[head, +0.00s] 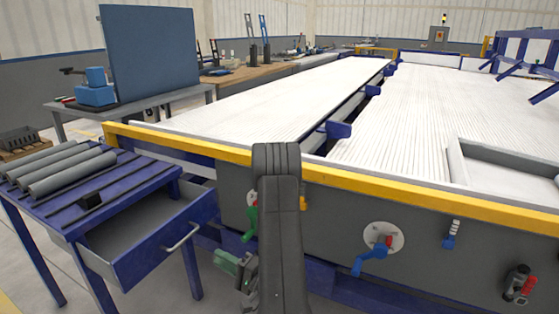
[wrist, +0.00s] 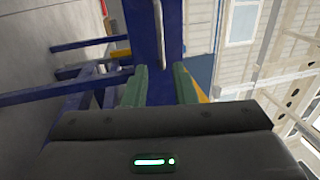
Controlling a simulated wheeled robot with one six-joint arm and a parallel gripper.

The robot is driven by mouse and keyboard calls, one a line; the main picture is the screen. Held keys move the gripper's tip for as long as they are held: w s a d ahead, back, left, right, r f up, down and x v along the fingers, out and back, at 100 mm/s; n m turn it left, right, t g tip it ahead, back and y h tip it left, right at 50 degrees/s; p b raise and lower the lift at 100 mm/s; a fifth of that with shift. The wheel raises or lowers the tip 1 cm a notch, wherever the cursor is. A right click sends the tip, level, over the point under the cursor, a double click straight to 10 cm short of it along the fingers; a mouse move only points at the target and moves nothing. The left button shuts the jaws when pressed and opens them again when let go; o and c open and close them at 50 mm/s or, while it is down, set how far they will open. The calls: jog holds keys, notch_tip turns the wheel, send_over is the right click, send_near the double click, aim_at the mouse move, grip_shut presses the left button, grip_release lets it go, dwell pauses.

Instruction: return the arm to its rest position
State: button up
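My arm (head: 282,230) rises in the middle of the head view, in front of the conveyor machine. My gripper (head: 226,263) hangs low just left of it, near the open drawer; its green fingers show only partly there. In the wrist view my gripper (wrist: 160,88) has its two green fingers apart with nothing held between them. The blue drawer front with its pale handle (wrist: 156,35) shows beyond the fingers. Several grey pipes (head: 72,172) lie side by side on the blue table at left.
The blue table (head: 140,187) has its drawer (head: 150,235) pulled out, with a handle facing my gripper. The machine's yellow-edged front (head: 340,180) stands close behind my arm, with a blue lever (head: 372,257) at right. Bare floor shows below the drawer.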

aim_at(186, 238)
jog(key=b+x, duration=0.1)
jog(key=x, duration=1.2)
jog(key=shift+w+a+r, duration=0.1)
jog(key=shift+a+r, duration=0.05)
jog(key=shift+a, duration=0.1)
